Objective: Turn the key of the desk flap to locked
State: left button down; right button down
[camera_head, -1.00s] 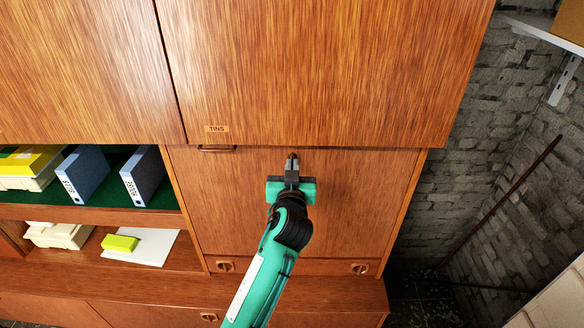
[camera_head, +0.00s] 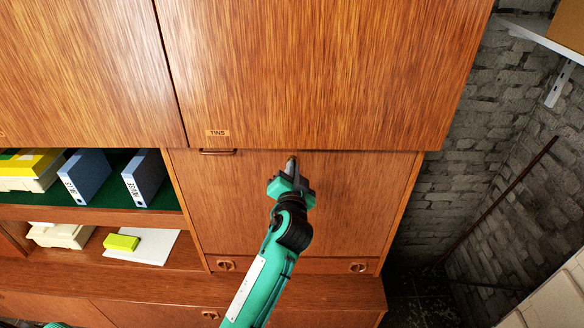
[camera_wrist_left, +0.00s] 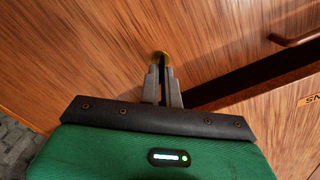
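The desk flap (camera_head: 350,205) is the upright wood panel below the TINS cupboard. It looks closed. The key shows as a small brass piece (camera_head: 291,159) near the flap's top edge; in the left wrist view its brass part (camera_wrist_left: 162,56) sits against the wood at the fingertips. My left gripper (camera_head: 291,168) reaches up to it. In the left wrist view its grey fingers (camera_wrist_left: 162,72) are close together around a thin dark piece, apparently the key. The fingers hide most of it. My right gripper is not in view.
The TINS cupboard (camera_head: 310,75) overhangs just above the flap. A handle (camera_head: 217,152) sits at the flap's upper left. Shelves with binders (camera_head: 146,176) and boxes are at left. A ledge (camera_head: 140,290) runs below. A stone wall (camera_head: 480,130) stands at right.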

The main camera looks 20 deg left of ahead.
pick_arm(q)
jog(key=shift+m+p, duration=2.2)
jog(key=shift+m, duration=2.8)
jog(key=shift+d+f, duration=0.1)
jog(key=c, duration=1.6)
grip_release()
jog(key=shift+f, duration=0.1)
jog(key=b+v, duration=0.5)
jog(key=v, duration=0.8)
jog(key=shift+s+d, duration=0.1)
jog(key=shift+s, duration=0.25)
